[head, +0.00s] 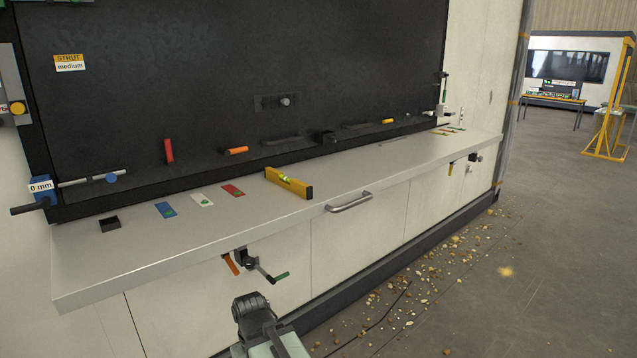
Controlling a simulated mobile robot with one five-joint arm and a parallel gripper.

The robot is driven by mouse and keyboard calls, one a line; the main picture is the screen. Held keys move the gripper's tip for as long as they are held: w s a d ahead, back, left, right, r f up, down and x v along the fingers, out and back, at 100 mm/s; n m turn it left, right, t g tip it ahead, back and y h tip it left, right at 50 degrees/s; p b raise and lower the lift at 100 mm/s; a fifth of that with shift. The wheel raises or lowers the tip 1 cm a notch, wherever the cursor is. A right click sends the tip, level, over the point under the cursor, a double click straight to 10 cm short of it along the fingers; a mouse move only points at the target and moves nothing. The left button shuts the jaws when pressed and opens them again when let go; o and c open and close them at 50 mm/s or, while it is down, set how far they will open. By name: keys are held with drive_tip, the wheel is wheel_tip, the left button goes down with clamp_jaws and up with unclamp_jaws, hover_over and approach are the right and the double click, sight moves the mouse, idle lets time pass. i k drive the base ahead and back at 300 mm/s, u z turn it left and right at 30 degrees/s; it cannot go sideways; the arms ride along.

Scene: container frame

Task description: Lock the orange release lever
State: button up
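Two orange levers show in the head view. One orange lever (231,264) hangs tilted below the counter's front edge, beside a black crank with a green handle (282,276). Another orange lever (235,150) lies roughly level on the dark ledge at the foot of the black panel. I cannot tell from the picture which one is the release lever. My gripper (250,306) is at the bottom of the view, below and in front of the crank and the hanging lever, and apart from both. Its fingers cannot be made out clearly, and nothing shows held in it.
The grey counter (120,262) carries a yellow spirit level (289,183), coloured cards and a small black box (109,224). A red lever (168,151) stands upright on the ledge. A bar handle (349,202) juts from the front edge. Debris litters the floor at right.

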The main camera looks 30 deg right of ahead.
sight(226, 257)
drive_tip(key=u, duration=2.55)
drive_tip(key=k, duration=0.85)
drive_tip(key=z, duration=0.65)
drive_tip(key=i, duration=1)
drive_tip(key=u, duration=0.05)
